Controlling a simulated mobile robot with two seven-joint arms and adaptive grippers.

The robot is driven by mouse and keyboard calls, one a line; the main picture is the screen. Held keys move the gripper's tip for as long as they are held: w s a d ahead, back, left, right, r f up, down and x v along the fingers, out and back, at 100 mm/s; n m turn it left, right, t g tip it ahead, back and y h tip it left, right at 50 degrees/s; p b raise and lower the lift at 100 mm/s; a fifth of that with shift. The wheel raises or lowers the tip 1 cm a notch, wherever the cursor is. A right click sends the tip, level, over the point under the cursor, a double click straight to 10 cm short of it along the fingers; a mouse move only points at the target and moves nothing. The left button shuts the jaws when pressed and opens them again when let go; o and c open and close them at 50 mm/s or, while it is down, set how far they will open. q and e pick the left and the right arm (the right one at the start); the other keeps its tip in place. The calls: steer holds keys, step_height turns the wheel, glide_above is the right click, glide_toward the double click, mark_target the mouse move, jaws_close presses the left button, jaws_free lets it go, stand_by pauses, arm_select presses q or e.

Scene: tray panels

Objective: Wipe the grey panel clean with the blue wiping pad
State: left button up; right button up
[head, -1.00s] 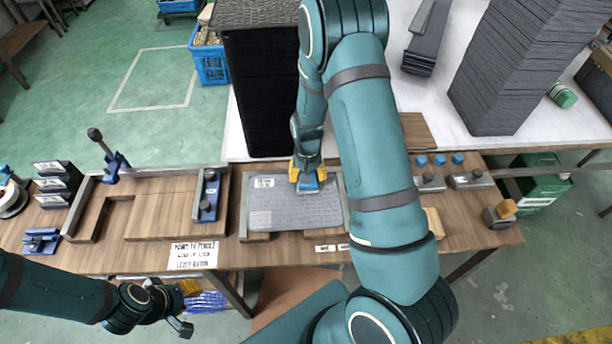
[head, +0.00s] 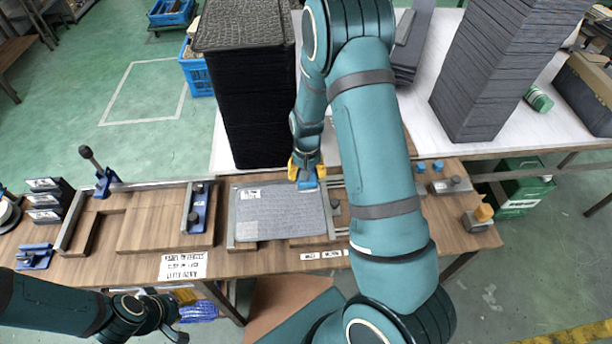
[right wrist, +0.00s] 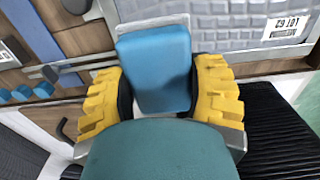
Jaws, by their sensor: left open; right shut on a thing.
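The grey panel (head: 282,215) lies in a wooden fixture on the table, with a white label at its top left and a paler patch at its lower left. My right gripper (head: 306,172) is shut on the blue wiping pad (head: 307,185), at the panel's upper right edge. In the right wrist view the pad (right wrist: 158,70) sits between the yellow fingers and overlaps the panel's edge (right wrist: 225,20). I cannot tell if the pad touches the panel. My left gripper (head: 180,317) is open and empty, low at the table's front, away from the panel.
A blue toggle clamp (head: 197,208) stands left of the panel, by an empty wooden fixture (head: 150,222). A tall black tray stack (head: 250,100) stands behind the panel. Grey stacked sheets (head: 500,70) stand at the back right. My right arm hides part of the table right of the panel.

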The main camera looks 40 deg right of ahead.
steer(key=shift+r+p, duration=0.75)
steer(key=shift+r, duration=0.6)
steer(key=shift+a, duration=0.1)
